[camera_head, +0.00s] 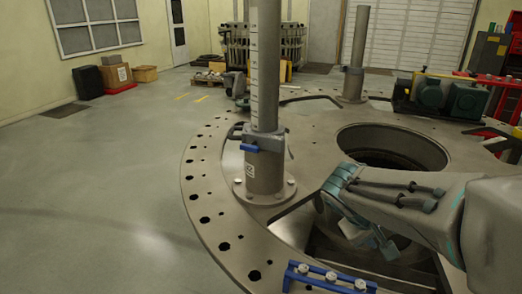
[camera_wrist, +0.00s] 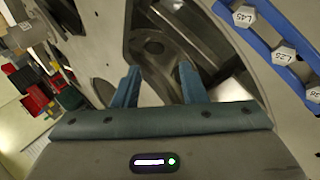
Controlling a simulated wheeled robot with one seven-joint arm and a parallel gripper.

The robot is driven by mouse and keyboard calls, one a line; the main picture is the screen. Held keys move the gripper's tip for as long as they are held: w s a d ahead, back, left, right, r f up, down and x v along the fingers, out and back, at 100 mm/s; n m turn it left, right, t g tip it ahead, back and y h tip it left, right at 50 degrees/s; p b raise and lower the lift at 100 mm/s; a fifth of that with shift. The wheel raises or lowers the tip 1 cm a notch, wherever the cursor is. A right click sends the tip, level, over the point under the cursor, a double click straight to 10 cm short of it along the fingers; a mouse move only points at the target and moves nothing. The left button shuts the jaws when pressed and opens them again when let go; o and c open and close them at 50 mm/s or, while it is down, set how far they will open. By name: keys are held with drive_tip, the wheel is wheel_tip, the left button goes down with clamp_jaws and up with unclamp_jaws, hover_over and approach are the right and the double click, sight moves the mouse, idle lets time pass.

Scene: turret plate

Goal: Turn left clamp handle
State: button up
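The near grey post (camera_head: 265,70) stands upright on the turret plate (camera_head: 207,170), left of my arm. A clamp (camera_head: 270,142) is fastened around it, with a blue handle (camera_head: 250,148) on its front left side. My gripper (camera_wrist: 158,78) is open and empty in the wrist view, its two teal fingers apart over the plate's dark opening. In the head view my gripper (camera_head: 352,212) is right of the post, apart from the clamp and lower in the picture. The clamp and handle do not show in the wrist view.
A blue rail with several hex pieces (camera_head: 326,277) lies at the plate's front edge; it also shows in the wrist view (camera_wrist: 262,42). A second post (camera_head: 356,40) with a clamp stands farther back. A green motor unit (camera_head: 440,96) stands back right. The floor left is clear.

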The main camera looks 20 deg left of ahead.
drive_tip(key=w+a+n+t+h+b, duration=0.1)
drive_tip(key=w+a+n+t, duration=0.25)
drive_tip(key=w+a, duration=0.45)
drive_tip(key=n+t+y+b, duration=0.2)
drive_tip(key=n+t+y, duration=0.4)
drive_tip(key=t, duration=0.4)
approach(248, 149)
drive_tip(key=shift+n+g+h, duration=0.25)
drive_tip(key=shift+n+h, duration=0.15)
drive_tip(key=shift+n, duration=0.25)
drive_tip(key=w+p, duration=0.1)
drive_tip(key=w, duration=0.2)
drive_tip(key=w+p, duration=0.1)
drive_tip(key=w, duration=0.3)
drive_tip(key=w+p, duration=0.1)
drive_tip(key=w, duration=0.3)
drive_tip(key=shift+d+r, duration=0.2)
drive_tip(key=shift+d, duration=0.05)
clamp_jaws()
